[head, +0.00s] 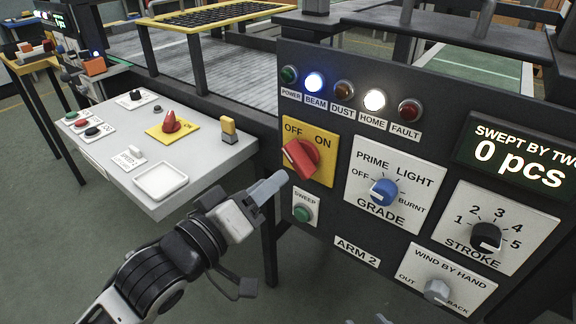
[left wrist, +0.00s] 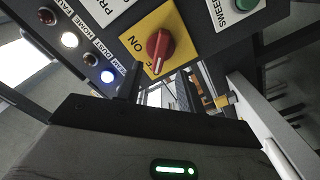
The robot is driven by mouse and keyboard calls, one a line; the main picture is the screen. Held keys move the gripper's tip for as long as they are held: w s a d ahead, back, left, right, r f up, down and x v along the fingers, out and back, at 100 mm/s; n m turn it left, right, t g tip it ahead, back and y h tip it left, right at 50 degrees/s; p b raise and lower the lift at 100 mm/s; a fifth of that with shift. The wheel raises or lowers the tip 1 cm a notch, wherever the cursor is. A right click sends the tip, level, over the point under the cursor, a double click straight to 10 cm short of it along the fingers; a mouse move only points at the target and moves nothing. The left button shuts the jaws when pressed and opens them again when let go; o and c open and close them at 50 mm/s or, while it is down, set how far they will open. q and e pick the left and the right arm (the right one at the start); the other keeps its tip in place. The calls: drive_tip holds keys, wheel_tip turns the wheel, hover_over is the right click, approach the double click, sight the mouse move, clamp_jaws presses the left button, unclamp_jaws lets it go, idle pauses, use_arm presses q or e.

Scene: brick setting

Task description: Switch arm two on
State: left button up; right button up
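The arm two panel, with its ARM 2 label (head: 357,251), stands at the right in the head view. Its red rotary switch (head: 301,157) sits on a yellow plate (head: 322,172) marked OFF and ON. The switch also shows in the left wrist view (left wrist: 160,46), where its white mark points away from ON, toward the side where OFF lies; OFF is hidden there. My left gripper (head: 275,186) is just below and left of the switch, apart from it. In the left wrist view its fingers (left wrist: 168,88) stand apart with nothing between them. A small grey tip at the head view's bottom edge may be my right gripper (head: 382,320).
Below the switch is a green SWEEP button (head: 303,213). The blue GRADE knob (head: 384,192), STROKE knob (head: 487,237) and hand-wind knob (head: 437,291) are to its right. BEAM (head: 314,82) and HOME (head: 374,100) lamps glow.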

sight(293, 164)
use_arm(q)
drive_tip(key=x, duration=0.6)
clamp_jaws()
